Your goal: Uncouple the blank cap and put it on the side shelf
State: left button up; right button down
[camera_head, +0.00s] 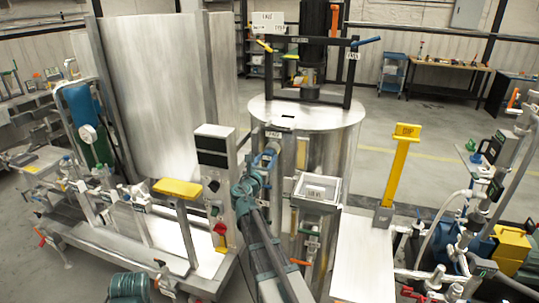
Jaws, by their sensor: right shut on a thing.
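My right arm rises from the bottom middle, and its gripper (268,157) is at the front left of the large metal tank. My left gripper is not in view.
The metal tank (335,130) with a dark frame on top stands behind. A grey panel box (214,165) and a yellow-topped stand (178,188) are close on the left. A yellow post (400,165) rises from a bare pale bench top (362,265) at right.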

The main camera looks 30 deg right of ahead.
aim_at(267, 158)
jog(key=shift+s+a, duration=0.15)
jog(key=shift+v, duration=2.25)
notch_tip(267, 158, down, 2)
jog(key=shift+f+b, duration=0.1)
jog(key=shift+b, duration=0.9)
